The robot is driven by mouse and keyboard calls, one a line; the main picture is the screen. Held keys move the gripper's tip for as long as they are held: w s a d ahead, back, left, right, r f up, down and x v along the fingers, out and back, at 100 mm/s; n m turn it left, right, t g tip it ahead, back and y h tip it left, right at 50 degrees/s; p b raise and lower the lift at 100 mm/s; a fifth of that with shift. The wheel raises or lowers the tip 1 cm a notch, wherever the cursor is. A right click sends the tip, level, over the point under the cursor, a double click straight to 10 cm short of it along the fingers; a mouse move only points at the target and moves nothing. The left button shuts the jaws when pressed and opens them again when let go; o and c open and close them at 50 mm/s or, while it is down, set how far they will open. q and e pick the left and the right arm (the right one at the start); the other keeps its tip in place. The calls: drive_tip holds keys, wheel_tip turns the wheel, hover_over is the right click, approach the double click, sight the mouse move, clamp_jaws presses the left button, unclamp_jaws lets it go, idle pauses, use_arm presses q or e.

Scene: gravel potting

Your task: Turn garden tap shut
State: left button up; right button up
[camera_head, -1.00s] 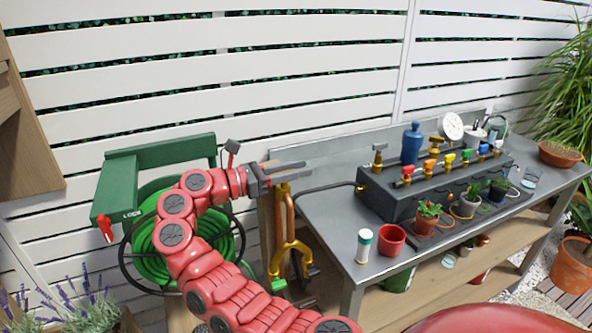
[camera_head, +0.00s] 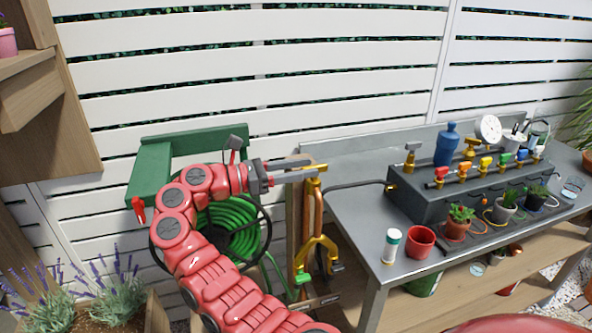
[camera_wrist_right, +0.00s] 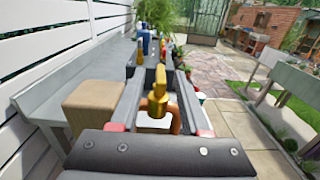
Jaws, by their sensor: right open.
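The garden tap (camera_head: 313,186) is a brass fitting on an upright copper-coloured pipe, just left of the metal bench. Its yellow handle (camera_head: 318,167) shows at the fingertips of my right gripper (camera_head: 307,167). My right gripper is open and reaches in level from the left. In the right wrist view the brass tap (camera_wrist_right: 158,103) stands upright in the gap between the two fingers, with its handle (camera_wrist_right: 159,80) pointing away from the wrist. I cannot tell whether a finger touches it. My left gripper is not in view.
A green hose reel (camera_head: 232,230) stands behind my right arm. A metal bench (camera_head: 345,205) to the right bears a grey valve box (camera_head: 425,205), a red pot (camera_head: 420,242) and a white-capped tube (camera_head: 391,246). A white fence (camera_head: 330,100) closes the back.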

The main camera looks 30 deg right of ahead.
drive_tip(key=shift+w+a, duration=0.1)
drive_tip(key=shift+a, duration=0.6)
